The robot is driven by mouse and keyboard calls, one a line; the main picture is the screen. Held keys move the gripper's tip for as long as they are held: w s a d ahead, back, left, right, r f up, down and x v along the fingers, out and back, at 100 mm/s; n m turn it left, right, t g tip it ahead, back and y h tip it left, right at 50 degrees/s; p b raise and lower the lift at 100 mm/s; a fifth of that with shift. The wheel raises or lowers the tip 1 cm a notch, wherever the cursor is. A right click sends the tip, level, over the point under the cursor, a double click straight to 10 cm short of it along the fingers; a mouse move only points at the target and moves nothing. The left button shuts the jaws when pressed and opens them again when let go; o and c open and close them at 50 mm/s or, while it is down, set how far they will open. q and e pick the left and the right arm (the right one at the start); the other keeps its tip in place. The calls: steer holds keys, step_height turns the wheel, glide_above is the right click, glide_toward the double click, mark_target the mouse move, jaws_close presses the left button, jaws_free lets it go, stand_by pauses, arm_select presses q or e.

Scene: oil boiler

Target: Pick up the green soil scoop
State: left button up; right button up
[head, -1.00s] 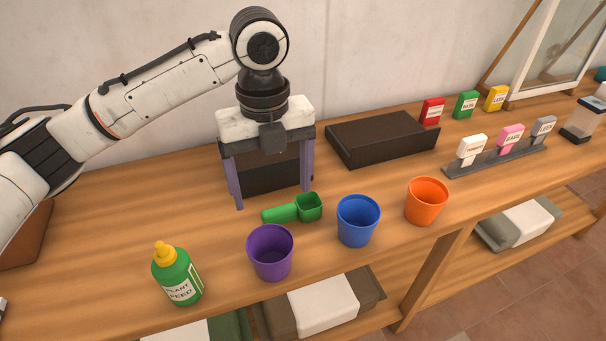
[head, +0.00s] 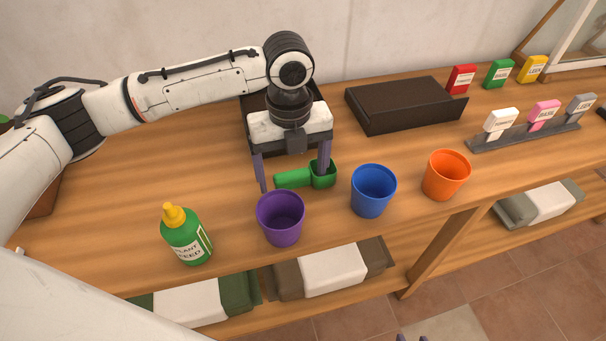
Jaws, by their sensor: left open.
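The green soil scoop (head: 291,179) lies on the wooden bench behind the purple pot, its handle to the left and its cup to the right. My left gripper (head: 293,182) points down over it with its two purple fingers wide apart. One finger is left of the handle's end; the other overlaps the cup in the picture. I cannot tell whether either finger touches the scoop. Nothing is held. Two small purple tips at the bottom edge look like my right gripper (head: 412,338), mostly cut off.
Purple (head: 281,222), blue (head: 373,193) and orange (head: 446,178) pots stand along the front. A plant feed bottle (head: 186,240) stands left. A dark tray (head: 405,106) and another dark tray (head: 257,104), partly behind my gripper, sit farther back.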

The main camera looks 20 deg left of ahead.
mark_target(293, 173)
arm_select(q)
steer(key=c, duration=1.1)
steer(key=shift+r, duration=0.1)
step_height(293, 173, up, 10)
steer(key=shift+f, duration=0.1)
